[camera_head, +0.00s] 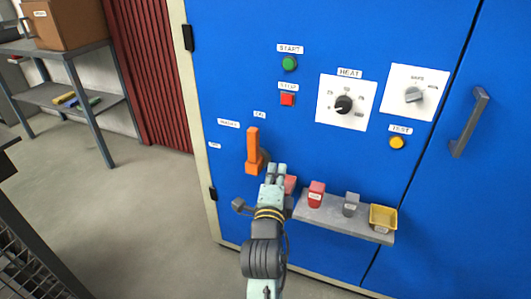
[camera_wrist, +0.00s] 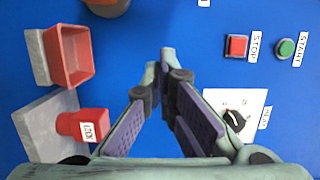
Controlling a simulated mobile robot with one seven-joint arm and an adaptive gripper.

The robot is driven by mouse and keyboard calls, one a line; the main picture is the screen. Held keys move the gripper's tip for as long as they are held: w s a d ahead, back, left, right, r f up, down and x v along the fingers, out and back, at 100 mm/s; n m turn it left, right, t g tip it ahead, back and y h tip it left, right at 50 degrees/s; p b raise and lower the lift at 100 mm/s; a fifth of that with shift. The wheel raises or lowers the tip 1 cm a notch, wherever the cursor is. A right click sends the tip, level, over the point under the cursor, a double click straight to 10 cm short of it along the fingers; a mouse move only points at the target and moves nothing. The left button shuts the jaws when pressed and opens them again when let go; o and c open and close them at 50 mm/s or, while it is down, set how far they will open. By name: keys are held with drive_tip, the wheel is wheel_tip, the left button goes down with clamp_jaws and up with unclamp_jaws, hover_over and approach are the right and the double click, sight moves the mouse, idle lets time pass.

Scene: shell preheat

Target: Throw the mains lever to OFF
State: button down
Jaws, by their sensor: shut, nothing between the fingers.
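The orange mains lever (camera_head: 253,150) is on the blue cabinet door, left of centre. My gripper (camera_head: 276,167) is shut and empty, just right of and below the lever's lower end in the head view. I cannot tell whether they touch. In the wrist view, the closed fingertips (camera_wrist: 166,55) are over blue panel, and a piece of orange and dark hub (camera_wrist: 107,5) shows at the top edge.
A grey shelf (camera_head: 344,228) below the lever's right holds a red padlock-like block (camera_head: 316,194), a grey block (camera_head: 351,204) and a yellow bin (camera_head: 383,218). A red bin (camera_wrist: 70,55) is close by. Stop button (camera_head: 287,99) and heat dial (camera_head: 343,104) are above right.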

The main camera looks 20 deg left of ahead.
sight(254, 151)
drive_tip(key=w+a+p, duration=0.2)
drive_tip(key=w+a, duration=0.3)
drive_tip(key=w, duration=0.2)
drive_tip(key=shift+a, duration=0.25)
drive_tip(key=shift+w, duration=0.1)
drive_tip(key=shift+a+r+n+p, duration=0.2)
drive_tip(key=shift+a+n+p, duration=0.05)
drive_tip(key=shift+n+p, duration=0.1)
